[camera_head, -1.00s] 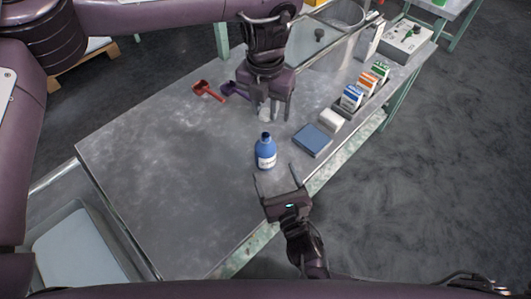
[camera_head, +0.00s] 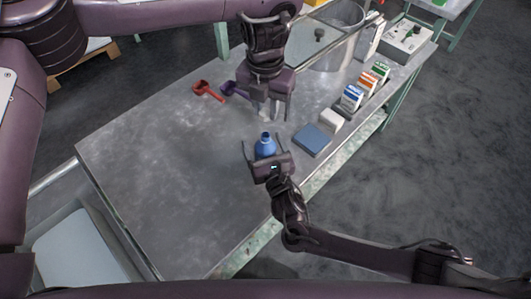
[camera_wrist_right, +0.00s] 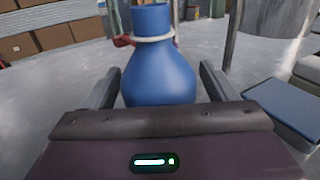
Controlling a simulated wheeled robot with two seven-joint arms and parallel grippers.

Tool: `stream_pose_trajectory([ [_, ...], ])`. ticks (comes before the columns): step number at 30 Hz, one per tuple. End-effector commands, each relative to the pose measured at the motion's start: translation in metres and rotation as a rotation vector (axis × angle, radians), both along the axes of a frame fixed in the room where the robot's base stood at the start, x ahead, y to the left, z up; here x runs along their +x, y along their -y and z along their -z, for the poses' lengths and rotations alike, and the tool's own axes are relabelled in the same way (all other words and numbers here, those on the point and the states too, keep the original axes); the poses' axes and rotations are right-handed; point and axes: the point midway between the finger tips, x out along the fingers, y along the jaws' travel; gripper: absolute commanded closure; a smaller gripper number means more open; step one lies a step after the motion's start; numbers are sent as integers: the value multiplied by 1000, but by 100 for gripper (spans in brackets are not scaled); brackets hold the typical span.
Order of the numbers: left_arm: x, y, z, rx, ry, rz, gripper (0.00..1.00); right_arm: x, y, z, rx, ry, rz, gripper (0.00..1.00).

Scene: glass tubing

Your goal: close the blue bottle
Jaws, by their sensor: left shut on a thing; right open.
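The blue bottle (camera_head: 265,147) stands upright on the metal table, its lower part hidden behind my right gripper in the head view. In the right wrist view the bottle (camera_wrist_right: 160,75) has a blue neck with a pale ring around it. My right gripper (camera_head: 262,141) is open, with one finger on each side of the bottle; contact cannot be told. My left gripper (camera_head: 270,108) points down just beyond the bottle, shut on a small whitish thing (camera_head: 265,117), likely the cap, mostly hidden by the fingers.
Red (camera_head: 206,91) and purple (camera_head: 230,89) scoops lie left of my left gripper. A blue flat box (camera_head: 312,140), a white block (camera_head: 331,119) and several small cartons (camera_head: 352,97) line the right edge. The table's left part (camera_head: 165,165) is clear.

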Motion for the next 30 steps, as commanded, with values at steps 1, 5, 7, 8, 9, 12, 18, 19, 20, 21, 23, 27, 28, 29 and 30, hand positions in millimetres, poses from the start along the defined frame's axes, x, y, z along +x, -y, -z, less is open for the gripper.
stream_pose_trajectory([
  [1,0,0,0,0,0,0,95,0,0,0,0,0,0,21],
  [5,0,0,0,0,0,0,95,0,0,0,0,0,0,38],
  [7,0,0,0,0,0,0,95,0,0,0,0,0,0,47],
  [8,0,0,0,0,0,0,95,0,0,0,0,0,0,51],
  [9,0,0,0,0,0,0,95,0,0,0,0,0,0,57],
  [12,0,0,0,0,0,0,95,-1,0,0,0,0,0,70],
  [18,0,0,1,0,0,0,95,-1,0,0,0,0,0,88],
  [19,0,0,2,0,-1,0,95,-1,0,0,0,0,0,88],
  [20,0,0,5,0,-2,0,95,-1,0,0,0,0,0,88],
  [21,-1,0,10,1,-4,0,95,-1,0,0,0,0,0,88],
  [23,-1,0,20,1,-4,0,95,-1,0,0,0,0,0,88],
  [27,-1,0,40,0,-3,-1,95,-1,0,0,0,0,0,88],
  [28,-1,0,43,1,-2,-1,95,-1,0,0,0,0,0,88],
  [29,-1,0,46,1,-2,-1,95,-1,0,0,0,0,0,88],
  [30,-1,0,48,1,-2,-1,95,-1,0,0,0,0,0,88],
])
